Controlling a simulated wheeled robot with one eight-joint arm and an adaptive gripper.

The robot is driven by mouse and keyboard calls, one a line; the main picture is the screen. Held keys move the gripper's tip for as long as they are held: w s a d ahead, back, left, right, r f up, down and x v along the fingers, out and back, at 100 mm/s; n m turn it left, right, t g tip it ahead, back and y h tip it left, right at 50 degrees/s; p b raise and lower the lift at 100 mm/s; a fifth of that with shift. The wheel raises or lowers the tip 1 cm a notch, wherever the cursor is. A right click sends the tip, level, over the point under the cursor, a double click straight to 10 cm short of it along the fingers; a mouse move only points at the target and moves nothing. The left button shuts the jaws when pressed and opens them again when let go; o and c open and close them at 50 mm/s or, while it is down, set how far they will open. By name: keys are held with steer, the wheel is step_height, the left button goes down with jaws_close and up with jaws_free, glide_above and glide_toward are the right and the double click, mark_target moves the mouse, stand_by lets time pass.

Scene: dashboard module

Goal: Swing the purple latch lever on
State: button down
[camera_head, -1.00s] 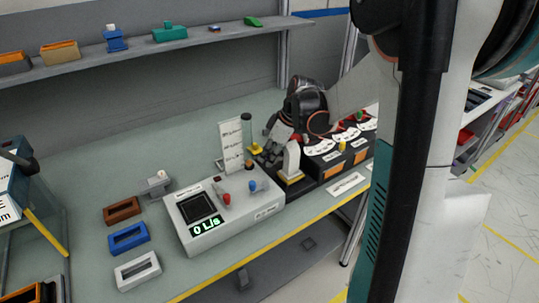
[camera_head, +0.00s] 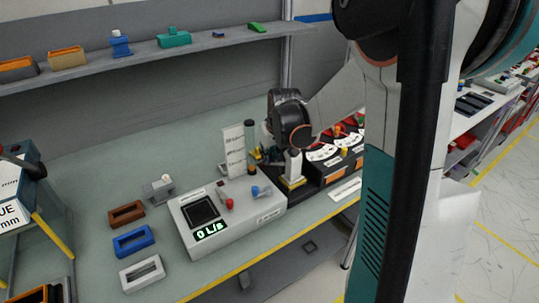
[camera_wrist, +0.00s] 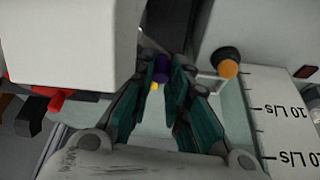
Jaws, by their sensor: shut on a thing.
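The purple latch lever (camera_wrist: 161,69) shows in the wrist view between the tips of my gripper. My gripper (camera_wrist: 165,75) has its teal fingers closed in on the lever from both sides. In the head view, the wrist and gripper hang at the back right of the grey console, by the dial panel. The lever is hidden there behind the gripper. A small yellow part (camera_wrist: 155,86) shows just by the lever in the wrist view.
The grey console (camera_head: 240,221) with red and blue levers stands just in front. A white scale card (camera_head: 234,151) and a dark-capped cylinder (camera_head: 250,140) stand close beside the gripper. The dial panel (camera_head: 335,158) lies to its right. Bench space at left is partly free.

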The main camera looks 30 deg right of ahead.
steer(key=shift+w+d+m+h, duration=0.15)
steer(key=shift+d+m+h, duration=0.1)
steer(key=shift+m, duration=0.45)
steer(key=shift+w+d+m+h, duration=0.15)
steer(key=shift+m+h, duration=0.15)
steer(key=shift+m, duration=0.4)
steer(key=shift+w+d+m+h, duration=0.15)
steer(key=shift+d+m+h, duration=0.1)
steer(key=shift+m, duration=0.45)
steer(key=c, duration=1.5)
jaws_free()
steer(key=shift+g, duration=0.3)
steer(key=shift+c, duration=0.2)
steer(key=shift+r, duration=0.1)
steer(key=v, duration=1.1)
steer(key=shift+s+r, duration=0.15)
steer(key=shift+r, duration=0.2)
steer(key=shift+a, duration=0.1)
